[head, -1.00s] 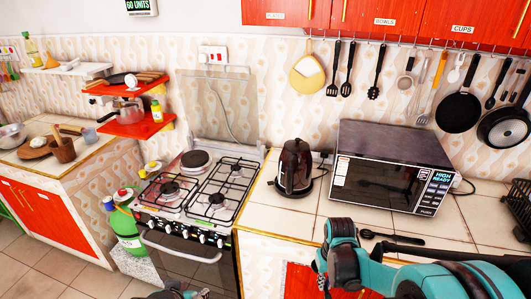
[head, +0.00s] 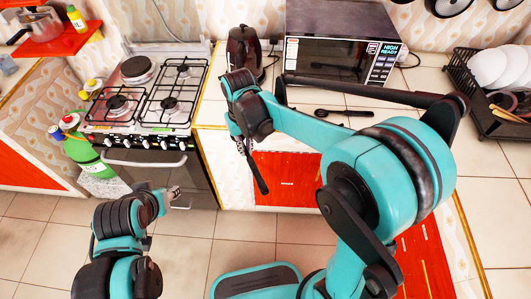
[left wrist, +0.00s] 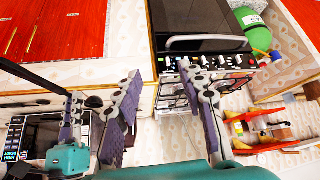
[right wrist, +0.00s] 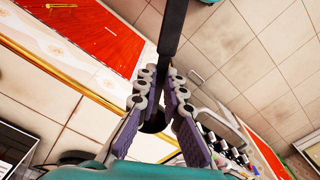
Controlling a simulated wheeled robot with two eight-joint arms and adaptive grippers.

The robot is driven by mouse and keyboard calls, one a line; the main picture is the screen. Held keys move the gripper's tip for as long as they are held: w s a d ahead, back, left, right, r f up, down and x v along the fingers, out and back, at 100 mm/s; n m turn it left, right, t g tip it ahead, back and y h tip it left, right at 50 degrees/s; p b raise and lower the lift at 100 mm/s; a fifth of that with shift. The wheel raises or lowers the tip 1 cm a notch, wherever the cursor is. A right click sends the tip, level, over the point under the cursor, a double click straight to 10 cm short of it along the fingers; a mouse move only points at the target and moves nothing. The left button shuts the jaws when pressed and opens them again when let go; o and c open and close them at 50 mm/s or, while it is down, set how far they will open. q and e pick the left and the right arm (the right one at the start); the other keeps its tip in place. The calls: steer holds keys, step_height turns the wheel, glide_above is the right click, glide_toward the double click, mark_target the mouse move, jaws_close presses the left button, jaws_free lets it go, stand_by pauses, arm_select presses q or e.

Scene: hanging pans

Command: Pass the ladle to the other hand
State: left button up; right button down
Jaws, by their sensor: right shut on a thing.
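My right gripper (head: 241,140) is shut on the ladle (head: 259,176), in front of the counter. The ladle's black handle hangs down, slightly tilted, in the head view. In the right wrist view the handle (right wrist: 173,35) runs away from between the fingertips (right wrist: 165,95), and a dark rounded part (right wrist: 153,121) shows behind them. The left wrist view shows a black handle (left wrist: 30,76) at its left. My left gripper (head: 172,193) is to the left of the ladle and lower in the head view, apart from it. Its fingers (left wrist: 165,105) are spread and empty in the left wrist view.
A stove (head: 155,95) stands at the left, with a green gas bottle (head: 88,155) beside it. A kettle (head: 244,50), a microwave (head: 335,45), a black utensil (head: 345,113) and a dish rack (head: 490,110) are on the counter. The floor (head: 235,245) before the cabinets is open.

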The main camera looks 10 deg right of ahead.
arm_select(q)
steer(key=shift+o, duration=0.3)
steer(key=m+t+y, duration=0.2)
steer(key=m, duration=3.1)
glide_toward(250, 160)
steer(key=w+a+f, duration=0.2)
steer(key=w+f, duration=0.1)
steer(key=f, duration=0.1)
steer(key=shift+w+a+f, duration=0.3)
steer(key=shift+w, duration=0.1)
arm_select(e)
steer(key=a, duration=0.1)
steer(key=a+r, duration=0.2)
steer(key=shift+w+r+n, duration=0.15)
steer(key=shift+w+n, duration=0.1)
steer(key=shift+n, duration=0.05)
